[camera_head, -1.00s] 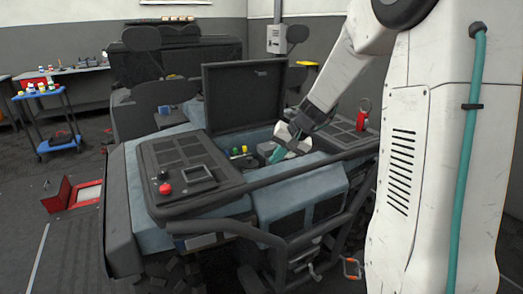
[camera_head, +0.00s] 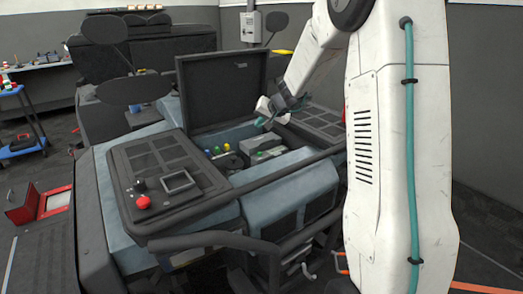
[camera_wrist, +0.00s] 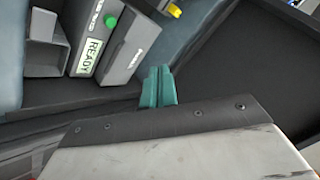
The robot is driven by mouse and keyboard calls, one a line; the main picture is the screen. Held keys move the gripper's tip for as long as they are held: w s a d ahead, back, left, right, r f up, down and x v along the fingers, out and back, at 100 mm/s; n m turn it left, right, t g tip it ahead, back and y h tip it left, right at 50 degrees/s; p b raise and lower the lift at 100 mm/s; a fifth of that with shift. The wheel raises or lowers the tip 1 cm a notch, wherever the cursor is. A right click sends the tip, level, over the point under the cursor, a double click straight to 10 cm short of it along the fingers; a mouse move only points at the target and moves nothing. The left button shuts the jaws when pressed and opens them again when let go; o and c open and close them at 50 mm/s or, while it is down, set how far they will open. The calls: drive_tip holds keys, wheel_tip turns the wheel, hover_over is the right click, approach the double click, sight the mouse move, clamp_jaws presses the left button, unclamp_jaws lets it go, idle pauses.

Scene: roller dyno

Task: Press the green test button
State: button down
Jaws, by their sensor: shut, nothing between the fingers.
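The green test button (camera_wrist: 110,21) shows in the wrist view as a round green knob on a grey box (camera_wrist: 122,52), near a lit READY label (camera_wrist: 90,52). The box also shows in the head view (camera_head: 266,144), inside the open bay of the vehicle, where I cannot clearly make out the button. My gripper (camera_wrist: 158,86) has teal fingertips pressed together with nothing between them. In the wrist view they are below and right of the button, apart from it. In the head view my gripper (camera_head: 261,122) is above the box, towards the back of the bay.
A raised dark lid (camera_head: 222,92) stands behind the bay. Blue, green and yellow caps (camera_head: 217,150) sit left of the box. A panel with a red knob (camera_head: 143,202) is at the front left. Dark bars (camera_head: 215,240) cross the vehicle's front.

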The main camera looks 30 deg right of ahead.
sight(259, 153)
drive_tip(key=shift+d+f, duration=0.1)
drive_tip(key=shift+f, duration=4.25)
drive_tip(key=shift+f, duration=0.15)
drive_tip(key=shift+s+f, duration=0.1)
drive_tip(key=shift+f, duration=0.3)
drive_tip(key=shift+s+f, duration=0.3)
drive_tip(key=shift+f, duration=0.5)
drive_tip(key=shift+w+r, duration=0.1)
drive_tip(key=shift+r, duration=0.45)
drive_tip(key=shift+w+r, duration=0.15)
drive_tip(key=shift+r, duration=2.3)
